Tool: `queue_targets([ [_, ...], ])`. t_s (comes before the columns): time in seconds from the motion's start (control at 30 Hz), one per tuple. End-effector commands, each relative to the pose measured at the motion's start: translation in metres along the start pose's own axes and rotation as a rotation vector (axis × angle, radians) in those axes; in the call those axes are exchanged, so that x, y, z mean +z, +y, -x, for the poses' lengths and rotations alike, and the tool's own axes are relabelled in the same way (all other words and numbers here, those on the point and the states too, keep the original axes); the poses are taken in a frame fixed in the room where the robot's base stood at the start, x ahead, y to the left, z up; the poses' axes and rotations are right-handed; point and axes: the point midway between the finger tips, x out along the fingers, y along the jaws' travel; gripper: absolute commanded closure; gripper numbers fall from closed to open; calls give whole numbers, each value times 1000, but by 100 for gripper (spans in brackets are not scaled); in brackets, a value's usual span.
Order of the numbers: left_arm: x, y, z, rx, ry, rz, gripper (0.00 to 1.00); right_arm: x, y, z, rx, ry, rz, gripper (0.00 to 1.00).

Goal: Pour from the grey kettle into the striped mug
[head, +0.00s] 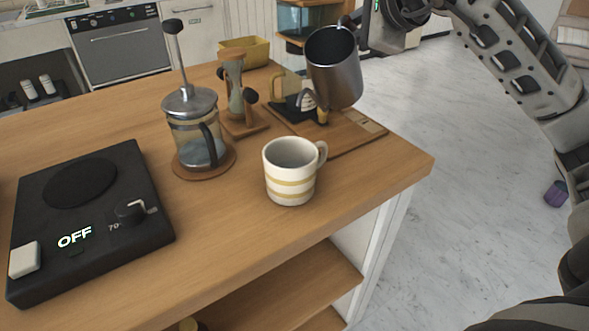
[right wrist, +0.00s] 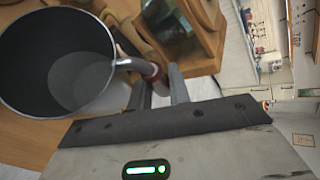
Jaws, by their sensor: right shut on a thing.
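The grey kettle (head: 336,72) is in the air above the back right of the wooden cart top, its open top tilted toward the camera in the head view. My right gripper (right wrist: 160,88) is shut on the kettle's handle; the kettle (right wrist: 58,62) fills the left of the right wrist view, and its inside looks grey. The striped mug (head: 290,172), cream with tan bands, stands upright near the cart's front right edge, its handle to the right. The kettle is behind the mug and to its right, apart from it. My left gripper is not in view.
A French press (head: 191,128) stands on a round coaster left of the mug. A black hot plate (head: 88,215) reading OFF is at the front left. Behind the mug are a wooden board (head: 345,135), a glass carafe (head: 287,90) and a wooden stand (head: 236,92).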

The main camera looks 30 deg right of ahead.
Motion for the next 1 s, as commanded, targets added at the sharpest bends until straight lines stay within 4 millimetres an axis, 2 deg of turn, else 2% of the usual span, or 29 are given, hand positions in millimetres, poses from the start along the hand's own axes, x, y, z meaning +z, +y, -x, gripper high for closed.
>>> queue_targets([
  [1.0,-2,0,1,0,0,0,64,7,-7,8,-40,9,42,100],
])
